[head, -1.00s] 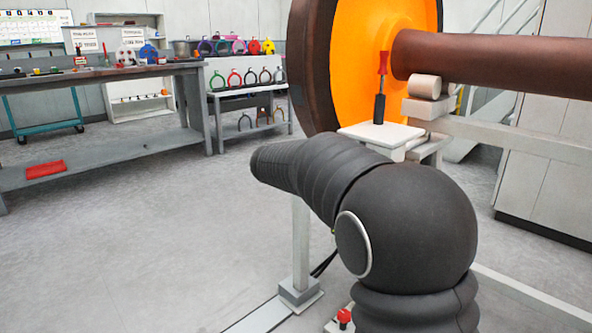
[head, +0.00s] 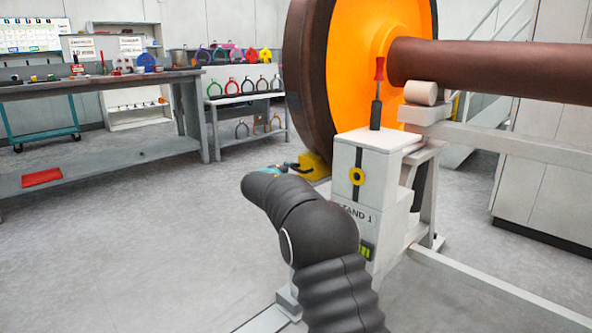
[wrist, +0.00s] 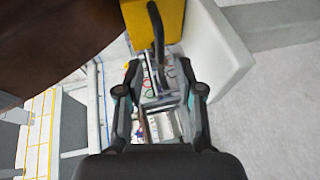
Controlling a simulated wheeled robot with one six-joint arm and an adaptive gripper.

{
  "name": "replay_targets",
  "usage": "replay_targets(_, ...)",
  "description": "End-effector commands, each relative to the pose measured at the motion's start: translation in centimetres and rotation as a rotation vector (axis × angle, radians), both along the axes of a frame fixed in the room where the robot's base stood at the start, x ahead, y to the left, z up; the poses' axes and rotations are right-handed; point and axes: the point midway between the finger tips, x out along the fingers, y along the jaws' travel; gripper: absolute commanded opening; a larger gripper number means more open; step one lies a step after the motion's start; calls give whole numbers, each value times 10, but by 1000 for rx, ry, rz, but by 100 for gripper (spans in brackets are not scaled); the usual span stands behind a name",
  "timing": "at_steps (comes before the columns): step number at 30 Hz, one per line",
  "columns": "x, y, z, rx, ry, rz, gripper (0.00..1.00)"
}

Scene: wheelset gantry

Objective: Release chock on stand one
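The yellow chock (head: 315,165) sits against the lower side of the large wheel (head: 312,70), beside stand one (head: 385,190). In the wrist view the chock (wrist: 172,22) is at the top, with a dark lever (wrist: 157,32) on it. My gripper (wrist: 158,68) is open, its two fingers apart, and the lever's lower end shows between the tips. I cannot tell whether they touch. In the head view my arm hides most of the gripper. Stand one is a white box with a yellow ring on a dark stripe and a partly hidden "STAND 1" label.
A red-handled tool (head: 378,92) stands on top of the stand. A brown axle (head: 490,70) runs right from the wheel above a pale rail (head: 500,145). A workbench (head: 100,85) and a rack of coloured rings are at the back left. The floor at left is clear.

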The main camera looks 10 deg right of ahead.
Motion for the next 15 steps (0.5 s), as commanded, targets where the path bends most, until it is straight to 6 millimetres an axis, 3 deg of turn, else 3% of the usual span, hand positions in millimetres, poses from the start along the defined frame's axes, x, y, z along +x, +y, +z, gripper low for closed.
replay_targets(6, 30, -19, -7, 1, 0, -2, 37)
replay_targets(15, 50, -30, -12, 1, 0, 0, 37)
